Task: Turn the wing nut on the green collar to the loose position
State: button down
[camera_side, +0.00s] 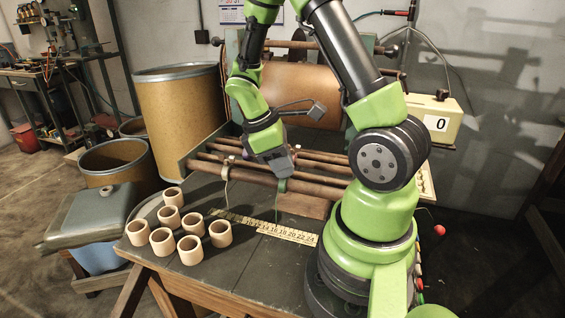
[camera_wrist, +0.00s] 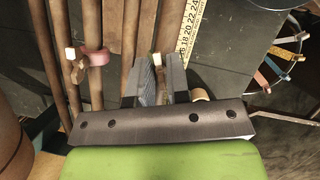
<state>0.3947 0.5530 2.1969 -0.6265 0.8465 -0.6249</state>
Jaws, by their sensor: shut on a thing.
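The rods of the winding frame (camera_side: 318,177) run across the bench. A green collar (camera_side: 281,186) sits around a rod under my gripper (camera_side: 281,168); only a small part of it shows. In the wrist view my gripper (camera_wrist: 161,76) has its two fingers close together over the rod, shut on a small part at the collar. That part, the wing nut, is mostly hidden between the fingers, and I cannot tell its angle.
Several pale wooden cups (camera_side: 191,250) stand at the front left of the bench. A yellow ruler (camera_side: 287,233) lies in front of the rods. A brown roll (camera_side: 290,90) lies behind them. A cream counter box reading 0 (camera_side: 436,117) is at the right.

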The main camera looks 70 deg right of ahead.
jog(key=n+h, duration=0.1)
jog(key=n, duration=0.2)
jog(key=n+t+h, duration=0.1)
jog(key=n, duration=0.2)
jog(key=shift+a+t, duration=0.1)
jog(key=shift+t, duration=0.2)
jog(key=n+t, duration=0.1)
jog(key=n, duration=0.2)
jog(key=n+t, duration=0.1)
jog(key=n, duration=0.2)
jog(key=shift+s+h, duration=0.15)
jog(key=shift+h, duration=0.25)
jog(key=c, duration=1.2)
grip_release()
jog(key=shift+r, duration=0.1)
jog(key=shift+a+r, duration=0.15)
jog(key=shift+r, duration=0.3)
jog(key=v, duration=0.8)
jog(key=shift+a+r, duration=0.25)
jog(key=shift+r, duration=0.1)
